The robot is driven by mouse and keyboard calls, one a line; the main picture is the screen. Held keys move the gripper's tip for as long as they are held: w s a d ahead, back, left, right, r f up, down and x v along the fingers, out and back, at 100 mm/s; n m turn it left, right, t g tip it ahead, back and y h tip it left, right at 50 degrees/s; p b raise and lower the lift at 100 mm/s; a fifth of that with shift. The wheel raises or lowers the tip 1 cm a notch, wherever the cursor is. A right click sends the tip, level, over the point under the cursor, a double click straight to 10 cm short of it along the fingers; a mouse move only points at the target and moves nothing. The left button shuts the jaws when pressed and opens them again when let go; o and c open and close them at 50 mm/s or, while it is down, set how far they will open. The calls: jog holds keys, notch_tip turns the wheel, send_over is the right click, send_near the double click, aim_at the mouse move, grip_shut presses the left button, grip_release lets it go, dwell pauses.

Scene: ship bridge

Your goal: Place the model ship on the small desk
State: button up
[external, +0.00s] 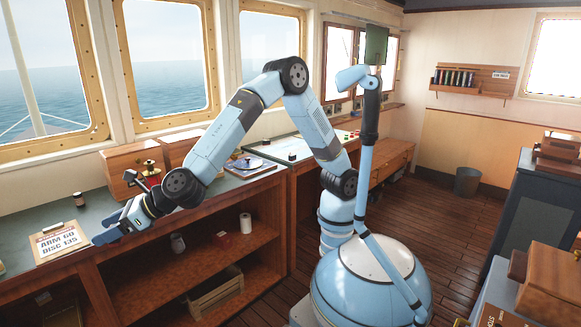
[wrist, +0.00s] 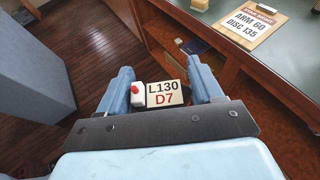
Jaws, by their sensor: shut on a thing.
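My gripper (external: 106,230) is low at the front edge of the long counter (external: 85,215) in the external view. In the wrist view its two blue fingers (wrist: 161,70) are apart, with a small white block (wrist: 138,98) between them. The block has a red spot and a cream label reading L130 D7. Its full shape is hidden, and I cannot tell whether it is part of the model ship. I cannot clearly make out a model ship in either view. A desk with a light sloping top (external: 300,147) stands beyond the counter, but I cannot tell which desk is the small one.
A clipboard reading ARM 60 DISC 135 (external: 58,243) lies on the counter beside my gripper. A small dark jar (external: 79,199) and wooden boxes (external: 128,163) stand farther back. Open shelves (external: 215,260) lie below. A dark cabinet (external: 535,200) stands at right, with open plank floor between.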

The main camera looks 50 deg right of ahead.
jog(key=s+d+r+n+g+y, duration=0.1)
jog(key=s+d+n+g, duration=0.1)
jog(key=s, duration=0.5)
jog(key=s+d+n+g, duration=0.2)
jog(key=s, duration=0.6)
jog(key=w+a+r+m+t, duration=0.1)
jog(key=w+a+m+t, duration=0.15)
jog(key=w, duration=0.55)
jog(key=w+a+r+m+t, duration=0.1)
jog(key=w+a+r, duration=0.15)
jog(key=w, duration=0.45)
notch_tip(320, 180, up, 6)
jog(key=m+t+h, duration=0.7)
jog(key=m+h, duration=0.1)
send_over(109, 209)
jog(key=shift+g, duration=0.25)
jog(key=f, duration=2.7)
jog(key=shift+s+f, duration=0.15)
jog(key=shift+s, duration=0.1)
jog(key=o, duration=1)
jog(key=shift+f, duration=0.1)
jog(key=shift+o, duration=0.2)
